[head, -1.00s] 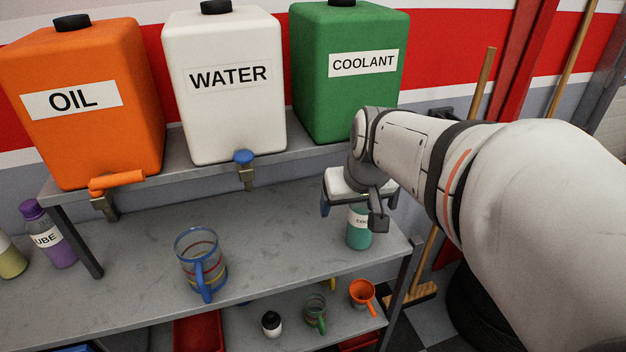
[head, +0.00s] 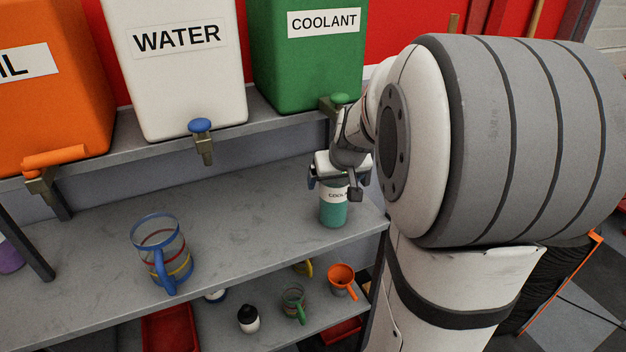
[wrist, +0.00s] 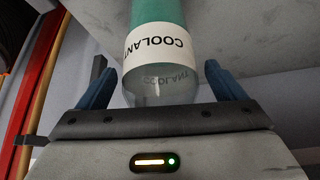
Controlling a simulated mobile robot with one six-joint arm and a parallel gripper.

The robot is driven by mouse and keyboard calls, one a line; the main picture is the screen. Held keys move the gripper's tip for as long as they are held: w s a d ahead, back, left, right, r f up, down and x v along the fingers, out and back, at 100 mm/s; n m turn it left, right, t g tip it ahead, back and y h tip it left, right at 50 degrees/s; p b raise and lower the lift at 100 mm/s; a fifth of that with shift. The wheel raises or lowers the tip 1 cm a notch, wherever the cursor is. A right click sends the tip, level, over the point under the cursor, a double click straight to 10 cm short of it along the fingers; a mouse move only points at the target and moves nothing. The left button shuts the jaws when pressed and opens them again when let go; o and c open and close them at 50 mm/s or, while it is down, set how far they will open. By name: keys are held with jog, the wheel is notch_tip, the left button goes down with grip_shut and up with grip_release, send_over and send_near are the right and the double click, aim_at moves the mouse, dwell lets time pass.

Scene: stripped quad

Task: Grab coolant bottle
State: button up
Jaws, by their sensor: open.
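The coolant bottle (head: 333,213) is teal with a white label and stands upright on the right end of the shelf's middle level. My gripper (head: 335,180) is at the bottle's upper part in the head view. In the wrist view, the bottle (wrist: 158,45) lies between the two blue fingers of my gripper (wrist: 158,88). The fingers are open, with a visible gap on each side of the bottle. Its clear end is nearest the palm, and the label reads COOLANT. My arm hides what is behind the gripper.
A green coolant tank (head: 308,65), a white water tank (head: 175,85) and an orange oil tank (head: 60,105) stand on the upper shelf. A measuring jug (head: 160,250) stands left on the middle shelf (head: 245,215), with bare surface between. Small cups and a bottle sit below.

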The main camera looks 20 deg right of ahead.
jog(key=shift+f, duration=0.15)
jog(key=shift+c, duration=0.5)
jog(key=c, duration=1.4)
jog(key=shift+c, duration=0.5)
